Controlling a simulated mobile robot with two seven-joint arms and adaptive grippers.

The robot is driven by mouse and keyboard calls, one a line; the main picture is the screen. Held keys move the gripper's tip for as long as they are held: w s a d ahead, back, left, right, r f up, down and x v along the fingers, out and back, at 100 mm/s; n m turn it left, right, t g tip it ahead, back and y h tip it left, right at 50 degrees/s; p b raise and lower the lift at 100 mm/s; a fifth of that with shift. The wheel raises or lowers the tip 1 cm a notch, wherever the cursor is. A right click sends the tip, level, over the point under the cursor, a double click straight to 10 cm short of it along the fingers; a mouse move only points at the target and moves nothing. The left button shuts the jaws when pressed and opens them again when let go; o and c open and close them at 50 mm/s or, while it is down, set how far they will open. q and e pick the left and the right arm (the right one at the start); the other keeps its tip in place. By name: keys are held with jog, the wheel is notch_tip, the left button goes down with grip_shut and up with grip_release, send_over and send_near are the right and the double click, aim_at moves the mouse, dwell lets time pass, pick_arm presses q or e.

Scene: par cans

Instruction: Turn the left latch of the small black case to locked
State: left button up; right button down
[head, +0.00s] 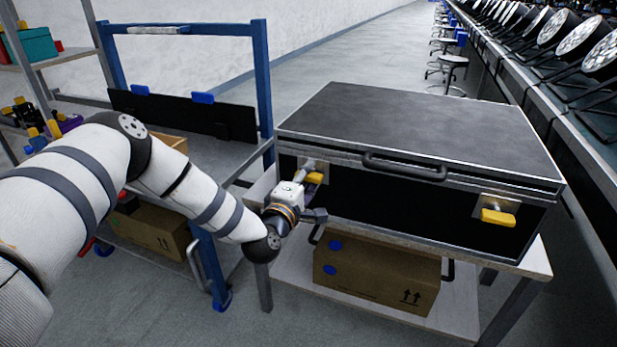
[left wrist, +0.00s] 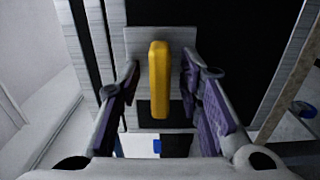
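The small black case (head: 360,213) stands closed on a low table, with metal edges and a dark front handle. Its left latch (head: 315,178) has a yellow handle on a metal plate, partly covered by my left gripper (head: 305,190) in the head view. In the left wrist view the yellow handle (left wrist: 158,85) lies between the two purple-padded fingers of my left gripper (left wrist: 158,68). The fingers are apart, with a gap on each side of the handle. The right latch (head: 498,216) shows a yellow handle lying about level. My right gripper is out of view.
A cardboard box (head: 375,277) sits on the shelf (head: 295,272) under the case. A blue-framed cart (head: 262,80) stands to the left, close to my left arm. A long row of stage lamps (head: 580,38) runs along the right. Open floor lies behind the case.

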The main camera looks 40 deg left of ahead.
pick_arm(q)
grip_shut()
jog(key=shift+m, duration=0.3)
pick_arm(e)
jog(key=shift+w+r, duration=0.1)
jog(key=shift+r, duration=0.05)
pick_arm(q)
jog(key=m+p, duration=0.1)
jog(key=m, duration=0.1)
jog(key=shift+r+m, duration=0.2)
jog(key=shift+m, duration=0.2)
jog(key=m+p, duration=0.1)
jog(key=m, duration=0.3)
jog(key=shift+m+p, duration=0.3)
jog(key=m+p, duration=0.1)
jog(key=m, duration=0.4)
jog(key=shift+f+m+p, duration=0.15)
jog(key=shift+m+p, duration=0.25)
jog(key=shift+m, duration=2)
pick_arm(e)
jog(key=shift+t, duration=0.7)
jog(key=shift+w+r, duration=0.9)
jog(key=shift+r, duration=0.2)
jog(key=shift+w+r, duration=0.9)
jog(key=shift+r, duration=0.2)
pick_arm(q)
jog(key=shift+f, duration=0.1)
